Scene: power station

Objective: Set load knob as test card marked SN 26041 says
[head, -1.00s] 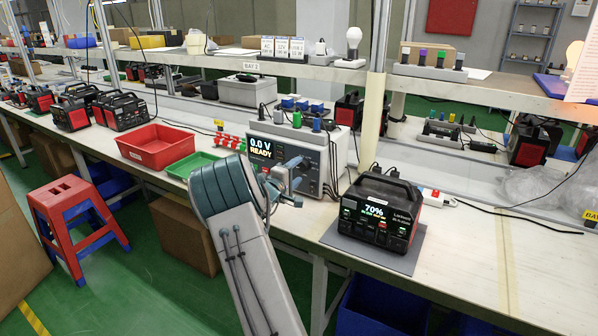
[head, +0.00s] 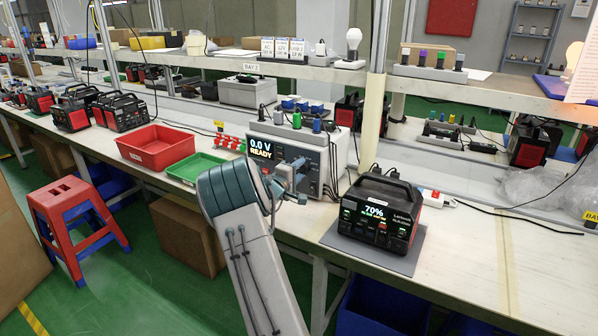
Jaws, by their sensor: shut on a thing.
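The load tester (head: 262,134) is a grey-white box on the bench, its display reading "0.0 V READY". My gripper (head: 301,181) is at the right part of its front panel, shut on what appears to be the load knob, which the fingers and wrist mostly hide. I cannot read the knob's setting. Several small test cards (head: 282,48) stand in a dark holder on the upper shelf; their serial numbers are too small to read. A black-and-red power station (head: 378,218) shows 70% on a grey mat (head: 408,262), right of the tester; its side label is blurred.
A red tray (head: 155,146) and a green tray (head: 195,168) lie left of the tester. Colored plugs (head: 317,125) stand on top of it. Cables run behind the power station. A red-and-blue stool (head: 75,215) stands on the floor. The bench's right front is clear.

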